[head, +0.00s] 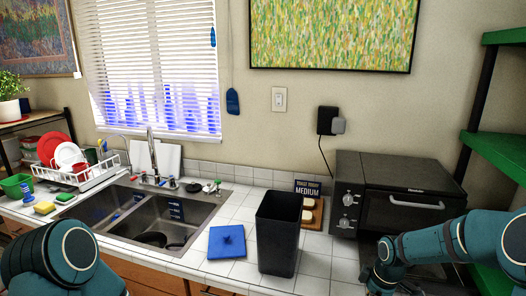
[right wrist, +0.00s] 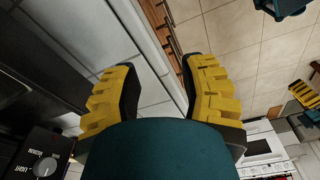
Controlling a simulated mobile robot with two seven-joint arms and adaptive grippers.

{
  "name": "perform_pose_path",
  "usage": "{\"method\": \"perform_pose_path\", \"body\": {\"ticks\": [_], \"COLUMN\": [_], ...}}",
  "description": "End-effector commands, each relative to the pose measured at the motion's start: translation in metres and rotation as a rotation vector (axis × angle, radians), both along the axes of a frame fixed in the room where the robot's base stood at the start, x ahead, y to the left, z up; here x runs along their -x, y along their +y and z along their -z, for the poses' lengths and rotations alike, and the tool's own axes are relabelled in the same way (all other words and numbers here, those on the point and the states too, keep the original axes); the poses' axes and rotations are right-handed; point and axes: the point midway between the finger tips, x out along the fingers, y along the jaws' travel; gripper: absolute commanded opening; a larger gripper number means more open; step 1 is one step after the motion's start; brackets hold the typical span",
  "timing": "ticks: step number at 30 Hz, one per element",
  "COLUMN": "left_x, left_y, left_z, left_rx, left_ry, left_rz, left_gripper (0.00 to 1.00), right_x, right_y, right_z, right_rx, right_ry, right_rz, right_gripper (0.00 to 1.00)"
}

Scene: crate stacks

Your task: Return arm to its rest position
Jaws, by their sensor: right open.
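My right gripper (right wrist: 160,85) shows in the right wrist view with its two yellow ridged fingers spread apart and nothing between them. Beyond the fingers are a pale tiled surface, wooden fronts and a tiled floor. In the head view my teal right arm reaches in from the right, in front of the toaster oven (head: 402,203); its fingers are not visible there. My left arm fills the bottom left corner of the head view, its gripper out of frame. A small yellow striped piece (right wrist: 304,93) at the right wrist view's right edge looks like my left gripper, too small to read.
A black bin (head: 278,240) stands on the tiled counter beside a blue square lid (head: 227,241). A double sink (head: 150,215) and dish rack (head: 85,175) are to the left. Green shelves (head: 497,150) stand at the right. The right wrist view shows a dark control knob (right wrist: 45,167) close by.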

Motion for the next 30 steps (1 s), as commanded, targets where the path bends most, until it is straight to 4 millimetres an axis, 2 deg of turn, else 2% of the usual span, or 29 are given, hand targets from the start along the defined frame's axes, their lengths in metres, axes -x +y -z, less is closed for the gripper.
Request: {"method": "perform_pose_path", "body": {"ticks": [1, 4, 6, 9, 12, 15, 18, 23, 30], "left_x": [0.000, 0.001, 0.001, 0.001, 0.001, 0.001, 0.001, 0.006, 0.007], "left_y": [0.000, 0.000, 0.000, 0.000, 0.000, 0.000, 0.000, -0.001, -0.001], "left_z": [0.000, 0.000, 0.000, 0.000, 0.000, 0.000, 0.000, 0.020, 0.021], "left_rx": [0.000, 0.000, 0.000, 0.000, 0.000, 0.000, 0.000, 0.003, 0.003], "left_ry": [0.001, 0.001, 0.001, 0.001, 0.001, 0.001, 0.001, 0.014, 0.017], "left_rz": [0.000, 0.000, 0.000, -0.001, -0.001, -0.001, -0.001, 0.008, 0.012], "left_gripper": [0.41, 0.41, 0.41, 0.41, 0.41, 0.41, 0.41, 0.41, 0.41], "right_x": [0.010, 0.032, 0.053, 0.089, 0.125, 0.157, 0.184, 0.185, 0.186], "right_y": [0.028, 0.081, 0.116, 0.156, 0.182, 0.197, 0.205, 0.204, 0.205], "right_z": [0.022, 0.061, 0.084, 0.111, 0.128, 0.139, 0.144, 0.164, 0.165], "right_rx": [-0.050, -0.151, -0.216, -0.285, -0.324, -0.338, -0.339, -0.339, -0.338], "right_ry": [0.008, 0.017, 0.036, 0.074, 0.110, 0.137, 0.153, 0.157, 0.160], "right_rz": [0.059, 0.239, 0.385, 0.603, 0.806, 0.983, 1.120, 1.125, 1.119], "right_gripper": [0.42, 0.42, 0.42, 0.42, 0.42, 0.42, 0.42, 0.42, 0.42]}}
